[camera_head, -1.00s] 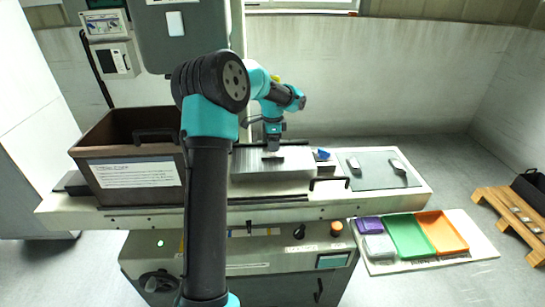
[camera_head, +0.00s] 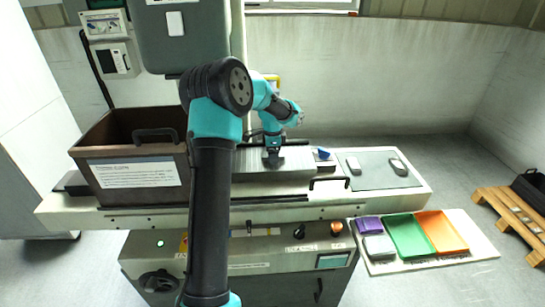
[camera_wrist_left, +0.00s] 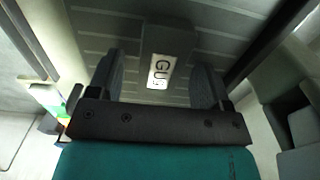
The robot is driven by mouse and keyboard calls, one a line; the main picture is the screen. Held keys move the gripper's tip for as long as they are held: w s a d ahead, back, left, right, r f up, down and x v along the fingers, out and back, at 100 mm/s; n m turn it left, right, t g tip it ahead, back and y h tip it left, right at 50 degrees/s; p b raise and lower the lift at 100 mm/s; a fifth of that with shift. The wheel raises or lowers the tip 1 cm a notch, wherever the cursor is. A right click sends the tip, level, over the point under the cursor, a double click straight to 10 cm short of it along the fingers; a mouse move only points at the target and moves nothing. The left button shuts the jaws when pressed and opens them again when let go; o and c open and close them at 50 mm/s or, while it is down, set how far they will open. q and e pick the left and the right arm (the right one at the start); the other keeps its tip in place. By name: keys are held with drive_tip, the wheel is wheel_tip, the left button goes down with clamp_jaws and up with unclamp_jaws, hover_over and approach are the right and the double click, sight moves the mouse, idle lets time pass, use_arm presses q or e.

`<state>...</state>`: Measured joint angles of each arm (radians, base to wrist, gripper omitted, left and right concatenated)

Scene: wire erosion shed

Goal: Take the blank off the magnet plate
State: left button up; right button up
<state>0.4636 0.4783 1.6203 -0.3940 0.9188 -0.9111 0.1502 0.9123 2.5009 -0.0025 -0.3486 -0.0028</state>
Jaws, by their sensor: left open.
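The magnet plate (camera_head: 298,168) is a grey ribbed block on the machine bench, and its grooved top fills much of the left wrist view (camera_wrist_left: 220,35). The blank (camera_wrist_left: 168,38) is a dark grey block with a white lettered label, on the plate. My left gripper (camera_head: 273,159) is low over the plate in the head view. In the wrist view its fingers (camera_wrist_left: 160,85) are apart, one on each side of the blank's label end. I cannot tell whether they touch it. The gripper mostly hides the blank in the head view. My right gripper is not in view.
A brown bin (camera_head: 108,140) with a label stands left of the plate. A grey mat (camera_head: 377,178) with two small items lies to the right, beyond a blue object (camera_head: 323,153). Purple, green (camera_head: 410,236) and orange trays lie low at the right.

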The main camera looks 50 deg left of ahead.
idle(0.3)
use_arm(q)
drive_tip(key=c, duration=1.3)
drive_tip(key=shift+c, duration=0.2)
drive_tip(key=shift+r, duration=0.2)
drive_tip(key=shift+r, duration=1.45)
drive_tip(key=shift+s+d+r, duration=0.15)
drive_tip(key=shift+r, duration=0.1)
drive_tip(key=s+d+r, duration=0.1)
drive_tip(key=s+d, duration=0.9)
drive_tip(key=d, duration=0.1)
drive_tip(key=shift+d+r, duration=0.15)
drive_tip(key=shift+d, duration=0.25)
drive_tip(key=shift+s, duration=0.1)
